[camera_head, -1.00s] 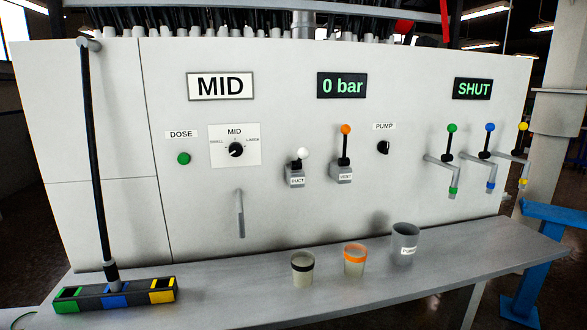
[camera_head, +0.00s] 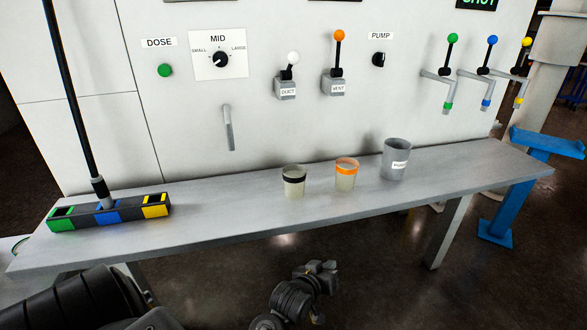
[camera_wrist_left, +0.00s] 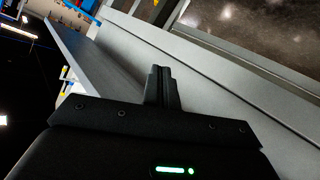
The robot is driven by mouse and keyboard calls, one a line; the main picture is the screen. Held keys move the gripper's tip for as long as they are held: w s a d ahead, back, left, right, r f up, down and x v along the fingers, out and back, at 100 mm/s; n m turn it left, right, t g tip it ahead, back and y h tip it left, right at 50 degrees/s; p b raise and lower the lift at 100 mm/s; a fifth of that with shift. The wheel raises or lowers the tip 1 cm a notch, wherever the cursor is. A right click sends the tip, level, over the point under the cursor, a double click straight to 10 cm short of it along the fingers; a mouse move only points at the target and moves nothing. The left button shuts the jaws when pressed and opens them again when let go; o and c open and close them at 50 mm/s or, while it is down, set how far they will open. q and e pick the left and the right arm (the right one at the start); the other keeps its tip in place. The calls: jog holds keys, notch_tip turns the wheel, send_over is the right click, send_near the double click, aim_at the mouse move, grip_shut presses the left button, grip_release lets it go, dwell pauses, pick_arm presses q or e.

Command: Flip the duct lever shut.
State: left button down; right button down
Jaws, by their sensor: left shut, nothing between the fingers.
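The duct lever (camera_head: 288,73) has a white knob and a short dark stem above a grey base labelled DUCT. It stands up from its base, leaning slightly right, on the white panel. The lever does not show clearly in the wrist view. My right gripper is not in view.
The vent lever (camera_head: 338,60), with an orange knob, stands just right of the duct lever. A spout (camera_head: 228,128) sticks out to the left. Cups with black (camera_head: 293,184) and orange (camera_head: 346,178) bands and a grey cup (camera_head: 396,162) stand on the shelf (camera_head: 230,207).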

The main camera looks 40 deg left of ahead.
aim_at(293, 63)
pick_arm(q)
jog(key=a+r+n+t, duration=0.1)
jog(key=r, duration=0.4)
jog(key=s+a+r+n+t+y, duration=0.1)
jog(key=r, duration=0.4)
jog(key=s+r+t+b, duration=0.1)
jog(key=r, duration=0.5)
jog(key=shift+a+n+y, duration=0.3)
jog(key=shift+a+n, duration=0.1)
jog(key=a+r+n+t+y, duration=0.1)
jog(key=a+r+n+y, duration=0.3)
jog(key=r+n+y, duration=0.3)
jog(key=a+r+n+t+y, duration=0.2)
jog(key=a+r+n+y, duration=0.2)
jog(key=r, duration=1.1)
jog(key=n+y, duration=0.3)
jog(key=n, duration=0.1)
jog(key=shift+s+r+n+t, duration=0.15)
jog(key=shift+r+n+t, duration=0.15)
jog(key=shift+r+n, duration=0.1)
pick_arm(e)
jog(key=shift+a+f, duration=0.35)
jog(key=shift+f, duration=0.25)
pick_arm(q)
jog(key=shift+a, duration=0.1)
